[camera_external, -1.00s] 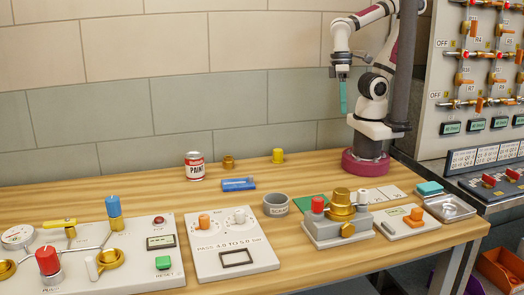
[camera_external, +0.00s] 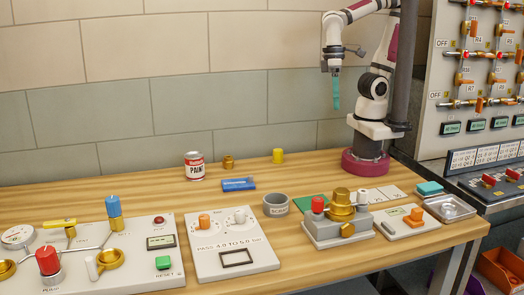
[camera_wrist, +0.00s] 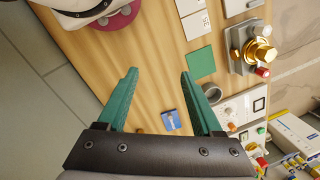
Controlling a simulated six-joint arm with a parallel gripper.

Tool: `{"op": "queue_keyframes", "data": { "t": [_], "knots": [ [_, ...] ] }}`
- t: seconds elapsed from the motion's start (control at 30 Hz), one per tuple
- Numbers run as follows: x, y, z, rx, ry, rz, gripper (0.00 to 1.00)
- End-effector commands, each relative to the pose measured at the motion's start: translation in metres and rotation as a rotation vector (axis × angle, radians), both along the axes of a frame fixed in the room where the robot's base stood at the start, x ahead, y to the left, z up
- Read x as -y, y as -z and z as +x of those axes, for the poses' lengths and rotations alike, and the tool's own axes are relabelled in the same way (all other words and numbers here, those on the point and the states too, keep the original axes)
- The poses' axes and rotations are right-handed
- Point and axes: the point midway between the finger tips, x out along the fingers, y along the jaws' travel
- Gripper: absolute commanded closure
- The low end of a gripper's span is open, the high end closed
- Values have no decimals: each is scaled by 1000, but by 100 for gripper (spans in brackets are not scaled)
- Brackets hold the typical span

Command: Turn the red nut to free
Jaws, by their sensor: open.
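The red nut (camera_external: 318,205) looks like a short red cap at the left of a grey block (camera_external: 338,232) that also carries a brass valve (camera_external: 342,206). In the wrist view the red nut (camera_wrist: 262,72) shows small at the upper right, beside the brass valve (camera_wrist: 262,52). My gripper (camera_external: 336,106) hangs high near my base, well behind and above the block, touching nothing. In the wrist view its teal fingers (camera_wrist: 158,72) are wide apart with nothing between them.
A taller red knob (camera_external: 47,260) stands on the left panel. A grey cup (camera_external: 276,204), blue box (camera_external: 238,184), paint can (camera_external: 195,166) and yellow item (camera_external: 278,156) stand on the wooden table. A panel with an orange switch (camera_external: 414,214) sits right of the block.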

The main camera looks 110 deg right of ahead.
Motion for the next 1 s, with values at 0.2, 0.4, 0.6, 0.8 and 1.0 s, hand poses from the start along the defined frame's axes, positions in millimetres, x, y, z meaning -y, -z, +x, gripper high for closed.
{"op": "queue_keyframes", "data": {
  "t": [0.2,0.4,0.6,0.8,1.0],
  "knots": [
    [-127,-37,144,-15,-33,-95,33],
    [-259,-11,181,17,-17,-145,33],
    [-284,9,182,27,-7,-152,33],
    [-282,65,182,26,-8,-152,33],
    [-282,121,181,25,-7,-151,33]
  ]
}}
